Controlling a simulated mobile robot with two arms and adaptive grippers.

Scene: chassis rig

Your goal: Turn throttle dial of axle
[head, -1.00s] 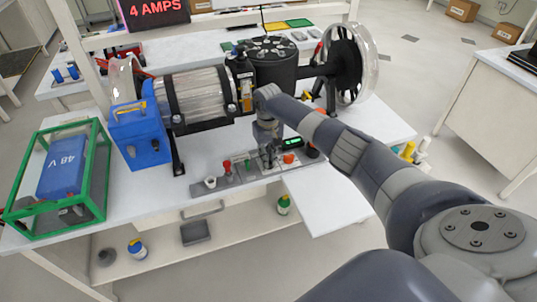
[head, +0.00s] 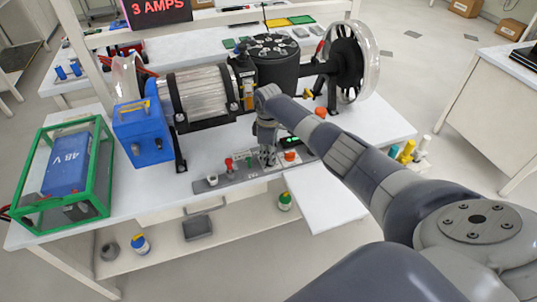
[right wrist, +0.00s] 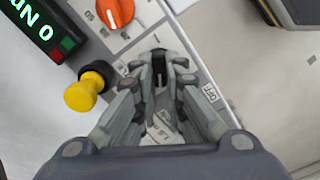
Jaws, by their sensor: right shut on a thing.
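My right gripper (head: 267,157) reaches down onto the control strip (head: 240,178) at the front of the rig's table. In the right wrist view my right gripper (right wrist: 160,66) is shut on a small dark knob, mostly hidden between the fingertips. An "OFF" label lies beside it, and partly covered lettering shows between the fingers. An orange dial (right wrist: 115,8) with scale marks is apart from the fingers; it also shows in the head view (head: 290,156). I cannot tell which control is the throttle dial. My left gripper is out of view.
A yellow knob (right wrist: 86,92) and a green-lit display (right wrist: 38,28) are close to the gripper. A red knob (head: 229,164) stands farther left on the strip. The motor (head: 197,93) and flywheel (head: 347,62) stand behind. The sign (head: 157,8) reads 3 AMPS.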

